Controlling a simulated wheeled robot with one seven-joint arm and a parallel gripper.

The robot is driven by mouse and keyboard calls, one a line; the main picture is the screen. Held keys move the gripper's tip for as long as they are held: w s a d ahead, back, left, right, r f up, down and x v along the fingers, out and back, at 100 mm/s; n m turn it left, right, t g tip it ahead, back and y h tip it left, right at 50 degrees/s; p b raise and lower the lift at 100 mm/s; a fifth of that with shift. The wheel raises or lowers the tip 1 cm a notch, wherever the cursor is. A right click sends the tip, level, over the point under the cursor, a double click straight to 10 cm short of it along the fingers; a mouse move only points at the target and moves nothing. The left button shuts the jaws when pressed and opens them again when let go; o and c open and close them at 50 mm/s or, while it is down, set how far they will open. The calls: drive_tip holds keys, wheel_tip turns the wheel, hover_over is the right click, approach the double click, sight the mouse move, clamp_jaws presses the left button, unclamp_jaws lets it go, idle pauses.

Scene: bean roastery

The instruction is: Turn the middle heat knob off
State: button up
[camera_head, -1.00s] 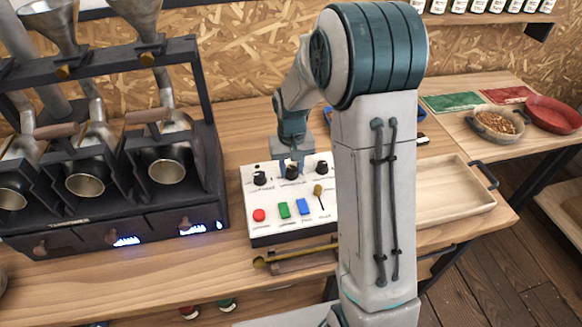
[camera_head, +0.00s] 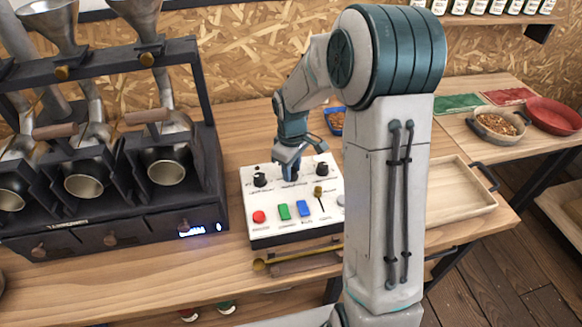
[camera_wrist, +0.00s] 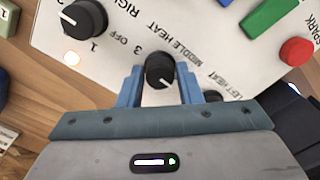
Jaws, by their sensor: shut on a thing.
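The white control panel (camera_head: 272,196) sits on the wooden counter, with black knobs along its back row. The middle heat knob (camera_wrist: 159,67) is black with a white pointer mark, and its label "MIDDLE HEAT" shows beside it in the wrist view. My gripper (camera_wrist: 160,88) has its two blue fingers on either side of this knob and is shut on it. In the head view my gripper (camera_head: 290,172) comes down from above and hides most of the middle knob. The right heat knob (camera_wrist: 83,18) and the left heat knob (camera_head: 260,180) stand apart from the fingers.
The panel also has a red button (camera_head: 259,217), a green switch (camera_head: 284,211), a blue switch (camera_head: 303,208) and a small lever (camera_head: 319,191). The roaster (camera_head: 110,225) stands to the left, with a blue light at its right unit. A wooden tray (camera_head: 465,190) lies right.

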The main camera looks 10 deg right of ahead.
drive_tip(key=shift+n, duration=0.3)
drive_tip(key=o, duration=1)
wheel_tip(320, 180, up, 14)
drive_tip(key=shift+f, duration=0.1)
drive_tip(key=shift+s, duration=0.1)
idle(0.3)
drive_tip(key=s+m+t, duration=0.1)
drive_tip(key=s+m, duration=0.2)
drive_tip(key=s, duration=0.4)
drive_tip(key=s+d+m+t, duration=0.1)
drive_tip(key=s+m, duration=0.2)
drive_tip(key=s, duration=0.4)
drive_tip(key=s+m+t, duration=0.1)
drive_tip(key=s+m, duration=0.2)
drive_tip(key=s, duration=0.4)
drive_tip(key=shift+s+d, duration=0.25)
drive_tip(key=shift+s, duration=0.05)
